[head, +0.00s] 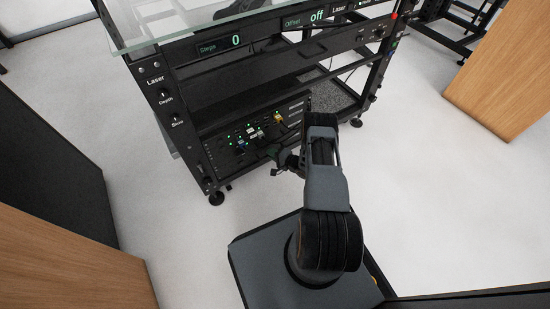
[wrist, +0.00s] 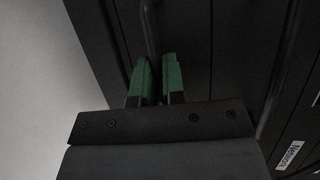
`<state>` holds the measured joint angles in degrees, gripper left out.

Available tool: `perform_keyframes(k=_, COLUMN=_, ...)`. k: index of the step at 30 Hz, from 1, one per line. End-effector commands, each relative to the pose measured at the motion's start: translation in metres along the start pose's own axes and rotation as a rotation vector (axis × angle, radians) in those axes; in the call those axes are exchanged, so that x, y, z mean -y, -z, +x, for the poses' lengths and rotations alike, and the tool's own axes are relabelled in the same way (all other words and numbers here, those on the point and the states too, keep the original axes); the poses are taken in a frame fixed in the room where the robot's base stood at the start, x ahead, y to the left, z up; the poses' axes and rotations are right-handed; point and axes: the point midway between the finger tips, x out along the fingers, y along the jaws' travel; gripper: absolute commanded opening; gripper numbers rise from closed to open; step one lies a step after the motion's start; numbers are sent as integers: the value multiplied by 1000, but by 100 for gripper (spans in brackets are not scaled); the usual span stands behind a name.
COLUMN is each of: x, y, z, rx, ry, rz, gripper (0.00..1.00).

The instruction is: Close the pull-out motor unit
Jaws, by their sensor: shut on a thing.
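The motor unit (head: 222,152) is a dark panel low in the front of the black rack, with small green lights and colored plugs. How far it stands out of the rack is hard to tell. My gripper (head: 272,153) is at its front, toward the lower right, partly hidden by my arm. In the wrist view, my gripper (wrist: 158,82) has green fingertips on either side of a thin dark handle bar (wrist: 151,28), shut on it. The exact contact is dim. A dark panel (wrist: 190,25) lies behind the bar.
The rack (head: 190,125) carries a glass top (head: 170,28) and display panels reading "0" and "off". A second dark bar (wrist: 283,75) runs at the right of the wrist view. Wooden cabinets stand left (head: 60,260) and right (head: 505,75). White floor (head: 450,210) is clear on the right.

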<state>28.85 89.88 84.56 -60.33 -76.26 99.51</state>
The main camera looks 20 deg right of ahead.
Motion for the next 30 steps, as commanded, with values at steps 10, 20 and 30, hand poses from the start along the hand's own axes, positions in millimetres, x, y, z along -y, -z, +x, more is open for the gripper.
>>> perform_keyframes(k=10, x=2, y=6, z=0, rx=-9, ry=2, rz=-4, gripper=19)
perform_keyframes(k=20, x=4, y=6, z=-5, rx=-9, ry=4, rz=-5, gripper=19)
perform_keyframes(k=30, x=4, y=8, z=-69, rx=-22, ry=-1, rz=4, gripper=19)
